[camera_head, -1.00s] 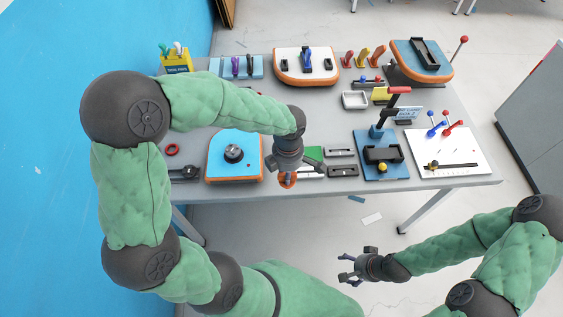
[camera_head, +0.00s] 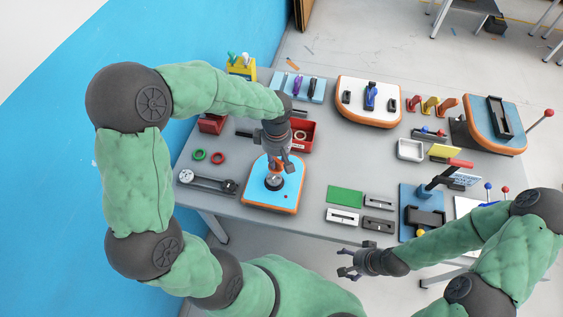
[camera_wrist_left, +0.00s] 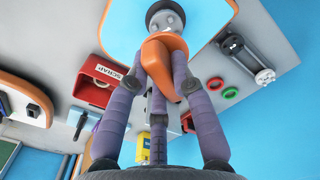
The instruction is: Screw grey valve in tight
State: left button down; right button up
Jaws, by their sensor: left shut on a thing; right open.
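The grey valve (camera_head: 273,183) sits in the blue board with an orange edge (camera_head: 254,190), at the front left of the table. The valve also shows at the top of the left wrist view (camera_wrist_left: 165,16). My left gripper (camera_head: 275,163) is shut on an orange piece (camera_wrist_left: 164,57), with its fingers on either side. The orange piece is just above or against the valve; I cannot tell whether they touch. In the head view my gripper hides part of it. My right gripper (camera_head: 350,263) is open and empty, in front of the table.
A red scrap bin (camera_head: 302,135) stands behind the board. A grey pump-like tool (camera_head: 205,180) and a green and a red ring (camera_head: 218,157) lie left of it. A green plate (camera_head: 345,196) and several grey blocks lie to the right. Another orange-edged board (camera_head: 368,100) is farther back.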

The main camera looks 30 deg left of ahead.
pick_arm(q)
jog(key=shift+w+a+r, duration=0.1)
jog(key=shift+w+a, duration=0.05)
jog(key=shift+a, duration=0.5)
pick_arm(e)
jog(key=shift+w+a+r, duration=0.15)
jog(key=shift+w+a, duration=0.15)
pick_arm(q)
jog(key=shift+f+b, duration=0.45)
jog(key=shift+b, duration=0.15)
jog(key=shift+f+b, duration=2.1)
jog(key=shift+f, duration=0.3)
pick_arm(e)
jog(key=shift+f, duration=2.75)
pick_arm(q)
jog(key=shift+b, duration=0.5)
pick_arm(e)
jog(key=shift+f, duration=0.5)
